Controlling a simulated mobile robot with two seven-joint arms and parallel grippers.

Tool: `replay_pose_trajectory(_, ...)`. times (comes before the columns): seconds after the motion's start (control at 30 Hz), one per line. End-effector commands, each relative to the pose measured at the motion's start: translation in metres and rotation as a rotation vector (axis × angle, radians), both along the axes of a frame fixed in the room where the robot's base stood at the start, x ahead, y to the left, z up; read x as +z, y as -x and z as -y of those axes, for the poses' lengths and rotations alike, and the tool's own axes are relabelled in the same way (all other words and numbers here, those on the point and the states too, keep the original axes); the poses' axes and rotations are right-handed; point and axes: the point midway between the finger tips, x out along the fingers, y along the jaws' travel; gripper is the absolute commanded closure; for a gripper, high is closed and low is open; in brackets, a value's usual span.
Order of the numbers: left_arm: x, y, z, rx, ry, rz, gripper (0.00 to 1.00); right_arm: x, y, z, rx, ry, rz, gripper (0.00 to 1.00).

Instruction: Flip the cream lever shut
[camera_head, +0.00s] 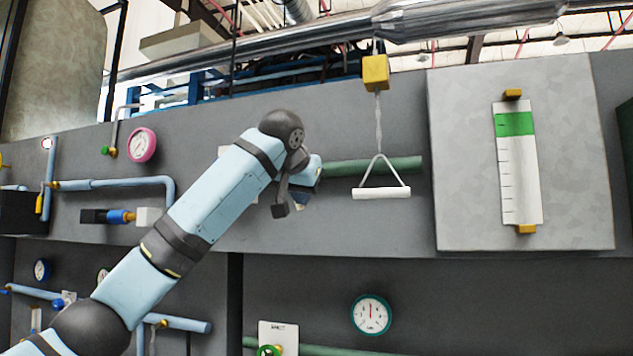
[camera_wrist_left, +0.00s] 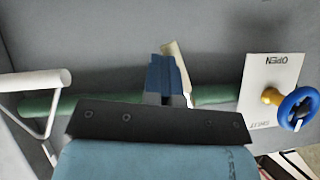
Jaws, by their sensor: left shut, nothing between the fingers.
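The cream lever (camera_wrist_left: 180,62) shows in the left wrist view as a narrow cream bar across the green pipe (camera_wrist_left: 216,95). It stands at a slant, partly hidden behind my left gripper (camera_wrist_left: 168,62). The blue fingers are shut with nothing between them and overlap the lever in that picture; I cannot tell whether they touch it. In the head view my left gripper (camera_head: 299,200) is in front of the wall, left of the green pipe's visible stretch (camera_head: 375,166), and the lever cannot be made out there.
A white pull handle (camera_head: 381,193) hangs on a chain from a yellow block (camera_head: 376,72), right of the gripper. A white OPEN/SHUT plate (camera_wrist_left: 266,88) with a blue handwheel (camera_wrist_left: 299,108) sits beside the lever. A gauge panel (camera_head: 580,150) stands farther right.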

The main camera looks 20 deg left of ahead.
Motion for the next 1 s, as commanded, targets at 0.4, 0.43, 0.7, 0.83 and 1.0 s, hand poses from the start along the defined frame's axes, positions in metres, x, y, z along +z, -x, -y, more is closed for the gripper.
replay_pose_trajectory(0.4, -0.006, -0.001, -0.017, 0.004, -0.187, 0.001, 1.00, 0.007, 0.000, -0.001, -0.003, -0.003, 0.002, 0.57)
replay_pose_trajectory(0.43, -0.006, -0.001, -0.018, 0.004, -0.192, 0.001, 1.00, 0.007, 0.000, -0.001, -0.003, -0.003, 0.002, 0.57)
replay_pose_trajectory(0.7, -0.007, -0.001, -0.019, 0.003, -0.214, 0.002, 1.00, 0.007, 0.000, -0.001, -0.003, -0.003, 0.002, 0.57)
replay_pose_trajectory(0.83, -0.007, -0.001, -0.019, 0.003, -0.214, 0.002, 1.00, 0.007, 0.000, -0.001, -0.003, -0.003, 0.002, 0.57)
replay_pose_trajectory(1.0, -0.007, -0.001, -0.019, 0.002, -0.212, 0.002, 1.00, 0.007, 0.000, -0.001, -0.004, -0.003, 0.002, 0.57)
